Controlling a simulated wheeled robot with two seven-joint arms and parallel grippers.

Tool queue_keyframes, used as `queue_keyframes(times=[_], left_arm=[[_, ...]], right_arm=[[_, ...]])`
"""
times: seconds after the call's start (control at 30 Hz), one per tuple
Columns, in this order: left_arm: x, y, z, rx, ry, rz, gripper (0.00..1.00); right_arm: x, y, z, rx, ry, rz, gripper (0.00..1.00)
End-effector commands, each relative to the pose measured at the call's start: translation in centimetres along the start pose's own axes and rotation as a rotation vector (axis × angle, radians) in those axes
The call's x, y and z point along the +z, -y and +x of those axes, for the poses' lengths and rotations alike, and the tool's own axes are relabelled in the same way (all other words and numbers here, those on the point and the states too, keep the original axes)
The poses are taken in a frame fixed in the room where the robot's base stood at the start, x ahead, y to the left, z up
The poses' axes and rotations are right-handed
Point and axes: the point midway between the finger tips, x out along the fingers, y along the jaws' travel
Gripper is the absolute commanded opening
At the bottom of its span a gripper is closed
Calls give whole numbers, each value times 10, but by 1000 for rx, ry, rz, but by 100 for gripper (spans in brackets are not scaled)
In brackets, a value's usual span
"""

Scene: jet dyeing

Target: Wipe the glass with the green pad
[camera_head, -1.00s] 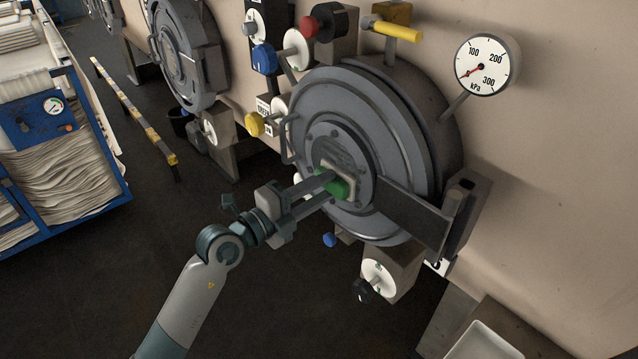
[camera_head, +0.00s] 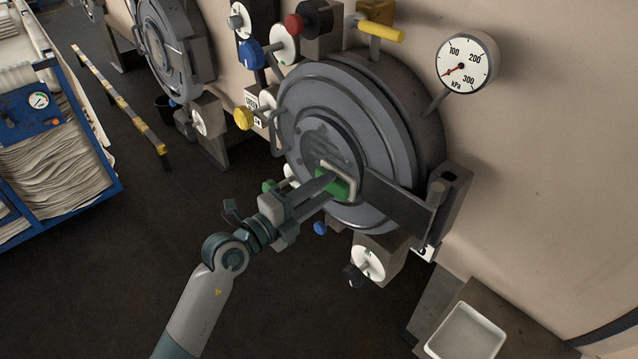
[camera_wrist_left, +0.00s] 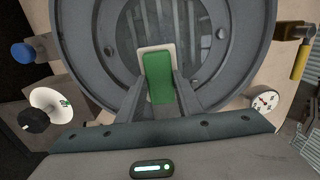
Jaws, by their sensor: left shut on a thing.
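My left gripper (camera_head: 326,186) is shut on the green pad (camera_head: 336,184), which has a pale backing. The pad also shows between the fingers in the left wrist view (camera_wrist_left: 159,78). The glass (camera_head: 322,143) is the round window in the middle of the grey machine door; in the wrist view (camera_wrist_left: 200,30) it looks dark with grey streaks. The pad is at the lower edge of the glass in the head view. I cannot tell for sure whether it touches. My right gripper is not in view.
A pressure gauge (camera_head: 467,63) is on the wall right of the door. Blue (camera_head: 252,54), red and yellow knobs stand above and left. A dial (camera_head: 368,263) is below the door. A white tray (camera_head: 466,334) is at lower right. A fabric cart (camera_head: 55,150) stands left.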

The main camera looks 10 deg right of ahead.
Motion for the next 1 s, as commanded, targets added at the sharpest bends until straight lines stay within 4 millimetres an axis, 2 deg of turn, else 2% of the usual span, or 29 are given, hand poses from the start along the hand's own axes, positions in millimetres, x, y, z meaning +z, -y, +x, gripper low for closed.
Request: queue_keyframes(times=[0.2, 0.43, 0.77, 1.0], left_arm=[[0, 0, 0, 1, -1, 0, 14], [0, 1, -1, 2, 0, -2, 14], [0, 0, -1, 1, 0, -1, 14], [10, -1, 0, 1, 0, 1, 14]], right_arm=[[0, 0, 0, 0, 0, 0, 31], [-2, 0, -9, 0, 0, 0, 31], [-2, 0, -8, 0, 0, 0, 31], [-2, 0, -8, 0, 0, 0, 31]])
